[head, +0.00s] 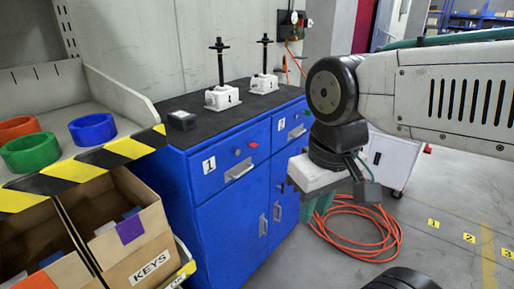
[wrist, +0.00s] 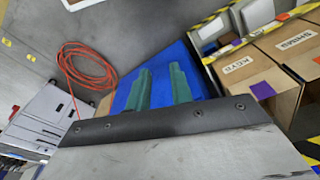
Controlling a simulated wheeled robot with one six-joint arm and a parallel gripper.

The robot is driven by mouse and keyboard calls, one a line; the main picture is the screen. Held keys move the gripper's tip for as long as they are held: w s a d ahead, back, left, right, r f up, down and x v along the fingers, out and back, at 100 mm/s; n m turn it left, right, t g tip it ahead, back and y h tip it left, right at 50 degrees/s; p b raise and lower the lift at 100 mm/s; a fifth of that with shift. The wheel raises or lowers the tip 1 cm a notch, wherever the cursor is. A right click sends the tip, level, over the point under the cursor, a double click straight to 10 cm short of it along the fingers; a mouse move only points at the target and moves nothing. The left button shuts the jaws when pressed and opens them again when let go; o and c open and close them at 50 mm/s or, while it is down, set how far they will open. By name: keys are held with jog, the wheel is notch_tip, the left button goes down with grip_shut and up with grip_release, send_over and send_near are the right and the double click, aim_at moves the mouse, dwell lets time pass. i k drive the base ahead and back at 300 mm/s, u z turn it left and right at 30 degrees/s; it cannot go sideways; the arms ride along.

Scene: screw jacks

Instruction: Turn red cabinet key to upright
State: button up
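A blue cabinet (head: 217,210) stands left of my arm in the head view. A small red key (head: 253,145) sits on the front of its left drawer, above the handle; it is too small to tell its angle. A small round knob (head: 238,152) is beside it. My gripper (head: 317,215) hangs to the right of the cabinet front, pointing down, well apart from the key. In the wrist view its two green fingers (wrist: 160,72) are apart with nothing between them; blue cabinet surface shows behind. The key cannot be made out in the wrist view.
Two screw jacks (head: 222,97) (head: 264,83) stand on the dark cabinet top. A shelf with striped edge (head: 110,152) and a KEYS box (head: 140,255) are at left. A coiled orange cable (head: 365,238) lies on the floor. A white cart (head: 390,158) stands behind my arm.

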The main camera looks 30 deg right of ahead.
aim_at(253, 145)
jog(key=u, duration=1.85)
jog(key=k, duration=1)
jog(key=z, duration=1.7)
jog(key=i, duration=0.5)
